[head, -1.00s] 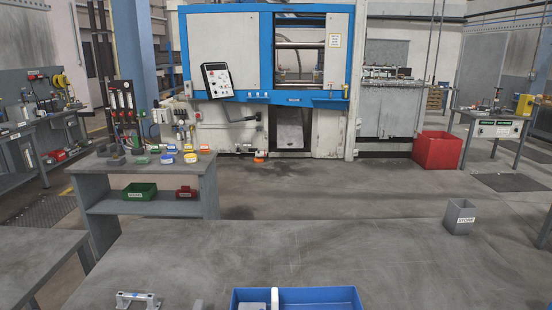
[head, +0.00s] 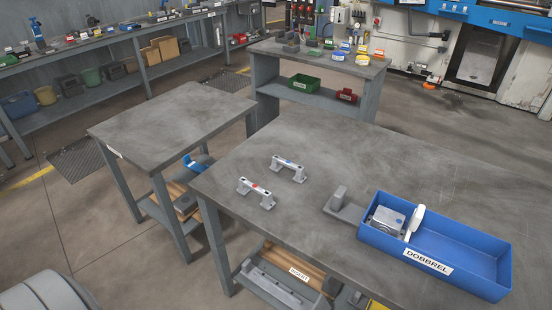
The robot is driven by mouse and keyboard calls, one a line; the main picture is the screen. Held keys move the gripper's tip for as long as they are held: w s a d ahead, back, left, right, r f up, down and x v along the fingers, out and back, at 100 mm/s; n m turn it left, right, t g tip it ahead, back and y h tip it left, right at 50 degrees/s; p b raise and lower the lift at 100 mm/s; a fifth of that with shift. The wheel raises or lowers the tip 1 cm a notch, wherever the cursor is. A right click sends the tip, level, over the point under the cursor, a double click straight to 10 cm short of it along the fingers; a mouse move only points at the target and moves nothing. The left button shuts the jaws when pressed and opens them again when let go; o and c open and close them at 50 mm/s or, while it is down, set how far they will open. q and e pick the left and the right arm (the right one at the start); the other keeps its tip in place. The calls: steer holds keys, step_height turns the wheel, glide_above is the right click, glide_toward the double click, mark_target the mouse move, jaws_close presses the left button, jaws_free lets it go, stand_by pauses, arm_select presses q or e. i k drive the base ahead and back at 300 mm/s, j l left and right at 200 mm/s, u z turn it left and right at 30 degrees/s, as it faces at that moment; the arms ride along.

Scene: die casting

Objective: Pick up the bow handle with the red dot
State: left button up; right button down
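A grey bow handle with a red dot (head: 263,192) stands on the near worktable, close to its left edge. A second, similar bow handle with a blue mark (head: 295,167) stands just behind it and to the right, apart from it. Both handles rest on their feet with the bar on top. Neither of my grippers is in view, and nothing touches the handles.
A blue bin labelled DOBBREL (head: 462,243) holds a metal block and a white piece. A grey bracket (head: 343,205) lies left of it. A lower side table (head: 170,125) is bare. The worktable (head: 345,150) is clear behind the handles.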

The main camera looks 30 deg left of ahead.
mark_target(245, 186)
steer(key=u, duration=1.1)
